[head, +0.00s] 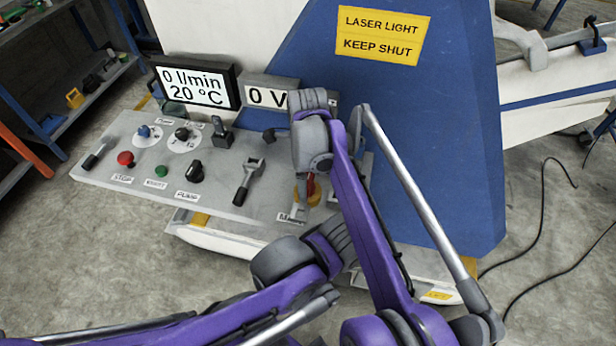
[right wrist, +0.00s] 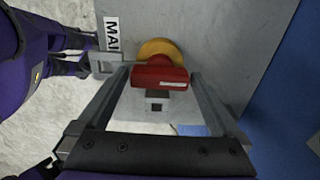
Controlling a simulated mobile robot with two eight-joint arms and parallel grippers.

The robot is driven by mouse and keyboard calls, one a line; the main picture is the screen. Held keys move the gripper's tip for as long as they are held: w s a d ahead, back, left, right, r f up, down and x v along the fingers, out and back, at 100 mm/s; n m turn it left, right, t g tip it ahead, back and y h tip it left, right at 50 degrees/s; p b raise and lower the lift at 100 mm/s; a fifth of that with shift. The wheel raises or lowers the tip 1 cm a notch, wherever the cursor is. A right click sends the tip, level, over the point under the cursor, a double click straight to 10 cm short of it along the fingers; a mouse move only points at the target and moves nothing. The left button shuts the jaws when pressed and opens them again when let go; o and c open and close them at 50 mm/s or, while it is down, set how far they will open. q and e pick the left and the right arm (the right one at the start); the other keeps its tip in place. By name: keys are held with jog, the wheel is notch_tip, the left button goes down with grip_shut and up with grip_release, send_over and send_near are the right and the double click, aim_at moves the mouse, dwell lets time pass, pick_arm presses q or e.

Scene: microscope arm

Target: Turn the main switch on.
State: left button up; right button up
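The main switch has a red handle (head: 311,186) on a round yellow base (head: 316,198), at the right end of the grey control panel (head: 125,186). In the right wrist view the red handle (right wrist: 160,78) lies between the fingers of my right gripper (right wrist: 160,84), with the yellow base (right wrist: 158,48) beyond. The fingers are spread apart beside the handle; whether they touch it is unclear. In the head view this gripper (head: 308,195) partly covers the switch and its label. My left arm comes in from the lower left; its finger state cannot be made out.
The panel also has a red stop button (head: 125,158), a green button (head: 161,171), a black pump knob (head: 195,171) and a lever (head: 247,183). A display reads 0 l/min, 20 °C (head: 196,85); another reads 0 V (head: 267,97). A blue housing (head: 425,130) stands close at right.

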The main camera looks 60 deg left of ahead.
notch_tip(320, 180, up, 11)
jog(key=shift+p, duration=0.35)
jog(key=shift+f, duration=0.1)
dwell(0.3)
jog(key=w+d+n+t+y, duration=0.1)
jog(key=w+d, duration=0.4)
jog(key=d, duration=0.5)
jog(key=w+d+n, duration=0.2)
jog(key=w+d, duration=0.2)
jog(key=d, duration=0.6)
jog(key=w+d+n+t+y, duration=0.1)
jog(key=w+d, duration=0.4)
jog(key=d, duration=0.5)
jog(key=s+d+f+n+t, duration=0.1)
jog(key=s+d+f, duration=0.3)
jog(key=d, duration=0.5)
jog(key=s+d+f+n+t+h, duration=0.1)
jog(key=s+d+f+n, duration=0.2)
jog(key=d, duration=0.6)
jog(key=s+d+f+n+t+h, duration=0.1)
jog(key=s+d+f, duration=0.4)
jog(key=d, duration=0.5)
jog(key=shift+f+n+t, duration=0.3)
jog(key=shift+f+n, duration=0.15)
jog(key=shift+n, duration=0.05)
